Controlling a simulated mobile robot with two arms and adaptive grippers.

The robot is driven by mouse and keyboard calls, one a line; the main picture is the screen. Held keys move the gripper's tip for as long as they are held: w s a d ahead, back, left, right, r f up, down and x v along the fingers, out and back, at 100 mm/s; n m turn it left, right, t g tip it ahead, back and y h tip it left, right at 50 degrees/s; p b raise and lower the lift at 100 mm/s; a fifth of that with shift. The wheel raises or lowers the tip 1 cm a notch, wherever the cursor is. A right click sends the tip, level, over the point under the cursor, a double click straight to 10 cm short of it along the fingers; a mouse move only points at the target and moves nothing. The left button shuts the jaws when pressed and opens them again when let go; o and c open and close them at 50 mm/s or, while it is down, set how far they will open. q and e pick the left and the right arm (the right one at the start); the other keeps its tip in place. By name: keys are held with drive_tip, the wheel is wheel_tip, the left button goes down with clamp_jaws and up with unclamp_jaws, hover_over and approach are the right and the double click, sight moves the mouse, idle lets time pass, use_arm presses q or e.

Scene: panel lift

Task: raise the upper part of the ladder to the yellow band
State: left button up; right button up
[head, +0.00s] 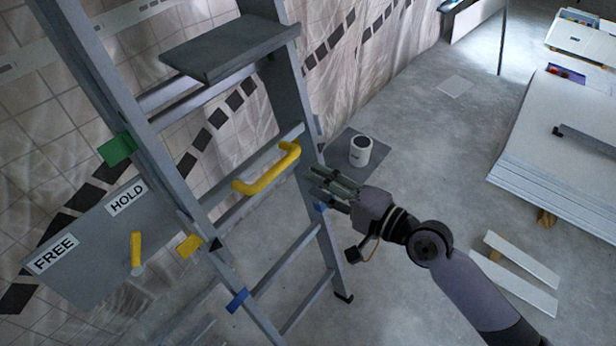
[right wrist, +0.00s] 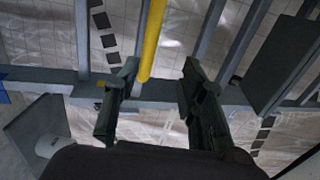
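The grey ladder (head: 283,92) stands at the left of the head view. A yellow handle (head: 268,172) is fixed to it across a rung. Its left rail carries a green band (head: 117,149), a yellow band (head: 189,246) and a blue band (head: 237,300). A small dark wedge shows beside the yellow band. My right gripper (head: 318,182) is just right of the handle, by the right rail. In the right wrist view my right gripper (right wrist: 158,78) is open, and the yellow handle (right wrist: 151,38) shows between and beyond its fingertips. My left gripper is not in view.
A grey board (head: 85,245) behind the ladder carries HOLD and FREE labels and an upright yellow lever (head: 136,250). A dark platform (head: 230,48) juts from the ladder. A white can (head: 360,151) stands on a grey mat.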

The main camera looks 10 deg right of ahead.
idle(0.5)
drive_tip(key=w+d+f+h, duration=0.1)
drive_tip(key=d+f+h, duration=0.25)
drive_tip(key=f, duration=0.75)
drive_tip(key=w+d+f+h, duration=0.15)
drive_tip(key=d+f, duration=0.35)
drive_tip(key=f, duration=0.6)
drive_tip(key=s+d+f+n+g+h, duration=0.2)
drive_tip(key=s+f, duration=0.1)
drive_tip(key=f, duration=0.4)
drive_tip(key=s+d+f+n+g+h, duration=0.1)
drive_tip(key=s+d+f+h, duration=0.2)
drive_tip(key=f, duration=0.5)
drive_tip(key=s+d+f+n+g, duration=0.3)
drive_tip(key=s+f+n+g, duration=0.1)
drive_tip(key=s+f, duration=1.2)
drive_tip(key=s+f+n+g+h, duration=0.1)
drive_tip(key=s+f+n+g, duration=0.1)
drive_tip(key=s, duration=0.8)
drive_tip(key=s+a+f+n+g, duration=0.1)
drive_tip(key=s+f+n, duration=0.1)
drive_tip(key=s, duration=0.8)
drive_tip(key=shift+f+n+g+h, duration=0.3)
drive_tip(key=shift+f+g+h, duration=0.1)
drive_tip(key=shift+f, duration=0.45)
